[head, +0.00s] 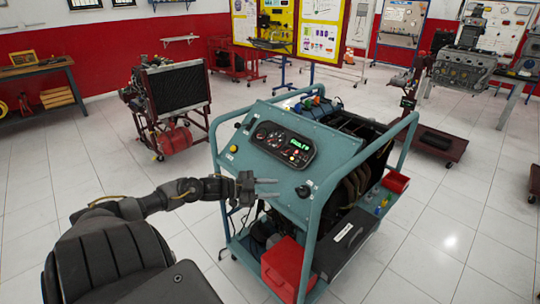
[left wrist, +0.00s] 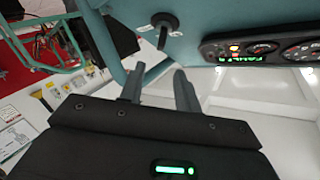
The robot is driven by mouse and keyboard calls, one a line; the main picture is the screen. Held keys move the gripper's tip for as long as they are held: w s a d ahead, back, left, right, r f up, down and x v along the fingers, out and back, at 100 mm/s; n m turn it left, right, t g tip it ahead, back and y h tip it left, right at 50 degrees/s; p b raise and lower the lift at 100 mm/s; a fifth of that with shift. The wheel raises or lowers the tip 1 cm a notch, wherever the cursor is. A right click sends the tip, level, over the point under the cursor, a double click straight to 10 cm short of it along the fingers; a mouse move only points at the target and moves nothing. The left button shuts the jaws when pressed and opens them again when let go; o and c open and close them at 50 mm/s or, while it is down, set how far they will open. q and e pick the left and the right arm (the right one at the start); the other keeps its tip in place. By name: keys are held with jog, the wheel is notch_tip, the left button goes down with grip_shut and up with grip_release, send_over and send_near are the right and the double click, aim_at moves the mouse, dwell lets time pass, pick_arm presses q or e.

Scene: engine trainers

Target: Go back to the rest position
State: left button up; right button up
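My left gripper (head: 266,187) reaches in from the left in the head view, in front of the teal engine trainer (head: 262,112). Its two fingers are spread apart with nothing between them. In the left wrist view the fingers of the left gripper (left wrist: 158,90) also stand apart and empty, close to the trainer's panel. The trainer's instrument cluster (head: 283,143) has gauges and a green lit display; it also shows in the left wrist view (left wrist: 262,50). A dark key or knob (left wrist: 165,22) sits on the panel there. My right gripper is not seen.
A red box (head: 283,268) and a black case (head: 345,245) lie on the trainer's lower deck. A radiator stand (head: 176,90) is behind to the left, an engine on a stand (head: 463,68) at the back right. The tiled floor (head: 440,235) is clear at the right front.

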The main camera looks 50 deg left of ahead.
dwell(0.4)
